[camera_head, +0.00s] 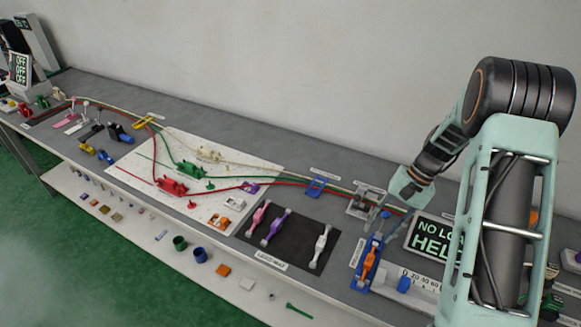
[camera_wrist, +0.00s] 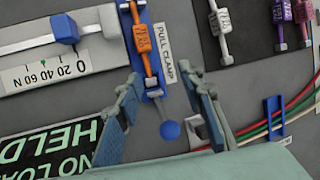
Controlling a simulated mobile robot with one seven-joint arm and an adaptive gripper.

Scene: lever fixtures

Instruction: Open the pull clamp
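The pull clamp (camera_head: 369,262) has a blue base and an orange body. It stands near the front of the bench, right of the black mat. In the wrist view the orange part of the pull clamp (camera_wrist: 142,40) is at the top centre, beside its "PULL CLAMP" label (camera_wrist: 165,53). A rod runs from it down to a blue ball knob (camera_wrist: 170,130). My gripper (camera_wrist: 158,80) is open, with one finger on each side of the rod and knob in this view. I cannot tell whether either finger touches. In the head view my gripper (camera_head: 384,212) is above the clamp's far end.
A "NO LOAD HELD" display (camera_head: 432,238) and a force scale with a blue slider (camera_head: 404,283) lie to the right. A blue bracket (camera_head: 317,186) and red and green cables lie behind.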

